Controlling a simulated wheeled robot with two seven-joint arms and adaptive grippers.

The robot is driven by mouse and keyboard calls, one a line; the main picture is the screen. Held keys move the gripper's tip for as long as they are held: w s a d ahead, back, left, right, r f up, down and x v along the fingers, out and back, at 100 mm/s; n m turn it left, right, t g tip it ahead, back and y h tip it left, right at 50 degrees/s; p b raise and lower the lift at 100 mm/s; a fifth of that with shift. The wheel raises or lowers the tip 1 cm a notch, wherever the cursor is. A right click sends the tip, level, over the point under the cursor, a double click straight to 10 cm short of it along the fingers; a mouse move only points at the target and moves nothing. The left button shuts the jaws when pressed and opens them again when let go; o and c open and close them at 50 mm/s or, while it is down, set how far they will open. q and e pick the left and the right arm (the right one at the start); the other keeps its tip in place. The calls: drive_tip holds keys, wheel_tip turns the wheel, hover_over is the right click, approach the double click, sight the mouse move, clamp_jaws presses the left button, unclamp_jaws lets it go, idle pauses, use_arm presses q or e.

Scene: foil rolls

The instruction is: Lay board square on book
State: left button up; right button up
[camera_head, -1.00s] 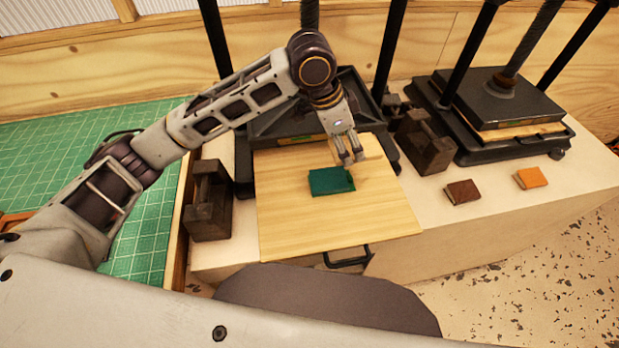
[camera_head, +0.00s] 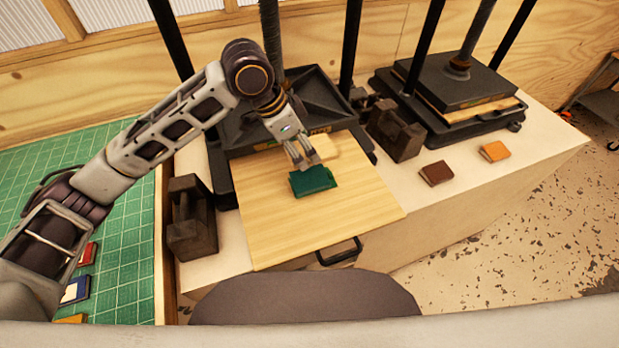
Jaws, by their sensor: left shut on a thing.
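The green book (camera_head: 313,181) lies flat on a large pale wooden panel (camera_head: 285,225) in front of the left press. A small pale wooden board (camera_head: 324,149) is at my left gripper (camera_head: 306,162), just behind the book. My left gripper points down and is shut on this board. The fingers and board are close to the book's far edge. I cannot tell whether they touch it. The gripper hides part of the board. My right gripper is not in view.
Dark iron weights stand left (camera_head: 191,215) and right (camera_head: 394,130) of the panel. A brown book (camera_head: 436,173) and an orange book (camera_head: 494,151) lie on the bench to the right. The second press (camera_head: 455,95) stands behind them. A green mat (camera_head: 120,235) with several small books is at left.

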use_arm(q)
drive_tip(key=shift+a, duration=0.1)
hover_over(307, 180)
drive_tip(key=a, duration=0.1)
drive_tip(key=shift+s+a+f, duration=0.1)
drive_tip(key=shift+f, duration=1.45)
drive_tip(key=shift+s+a+f, duration=0.1)
drive_tip(key=shift+f, duration=1.45)
drive_tip(key=shift+f, duration=0.1)
drive_tip(key=shift+f+p, duration=0.4)
drive_tip(key=shift+f, duration=1.4)
drive_tip(key=shift+f, duration=0.1)
drive_tip(key=o, duration=1)
drive_tip(key=shift+o, duration=0.2)
drive_tip(key=b+v, duration=0.1)
drive_tip(key=v, duration=1.1)
